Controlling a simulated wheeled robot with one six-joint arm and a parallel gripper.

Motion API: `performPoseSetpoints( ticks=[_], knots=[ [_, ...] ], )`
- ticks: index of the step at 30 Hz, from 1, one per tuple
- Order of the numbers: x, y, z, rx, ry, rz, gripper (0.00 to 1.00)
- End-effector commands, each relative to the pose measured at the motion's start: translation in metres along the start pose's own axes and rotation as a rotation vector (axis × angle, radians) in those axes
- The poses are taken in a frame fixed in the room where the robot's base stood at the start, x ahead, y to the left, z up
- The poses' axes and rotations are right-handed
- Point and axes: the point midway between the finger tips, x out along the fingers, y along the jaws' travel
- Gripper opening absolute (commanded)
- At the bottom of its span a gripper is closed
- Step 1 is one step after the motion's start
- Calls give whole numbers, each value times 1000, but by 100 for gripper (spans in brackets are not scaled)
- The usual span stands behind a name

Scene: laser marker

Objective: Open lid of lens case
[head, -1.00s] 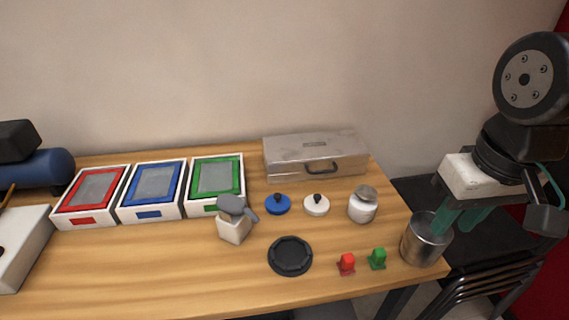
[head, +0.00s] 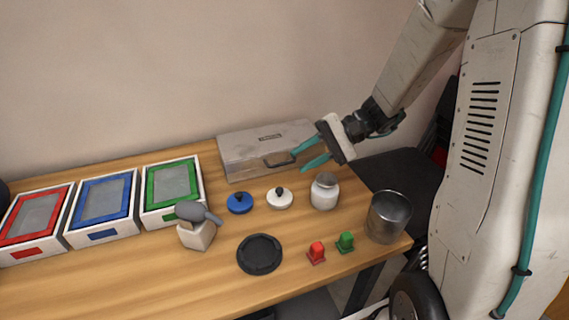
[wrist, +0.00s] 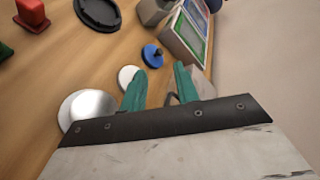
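The grey metal case (head: 240,158), which looks like the lens case, lies at the back right of the table with its lid closed. A dark handle (head: 278,163) is on its front face. My gripper (head: 298,161) is open, its two teal fingers apart near the right part of the case's front, close to the handle. I cannot tell whether it touches the case. In the wrist view my gripper (wrist: 160,68) is empty at its tips. The dark handle (wrist: 171,98) shows between the fingers there, and the case (wrist: 199,84) is partly hidden by the right finger.
A metal cup (head: 388,216) is at the right edge. Red, blue and green framed boxes (head: 102,236) line the left.

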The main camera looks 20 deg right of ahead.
Motion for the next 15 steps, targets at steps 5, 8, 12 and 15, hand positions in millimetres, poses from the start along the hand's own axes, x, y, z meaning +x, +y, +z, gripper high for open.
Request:
performPoseSetpoints(
  ticks=[5,8,12,15],
  knots=[
    [-9,22,-60,89,65,-203,31],
    [-13,30,-80,113,95,-270,31],
    [-15,36,-93,129,119,-315,31],
    [-7,35,-96,131,121,-322,31]
  ],
)
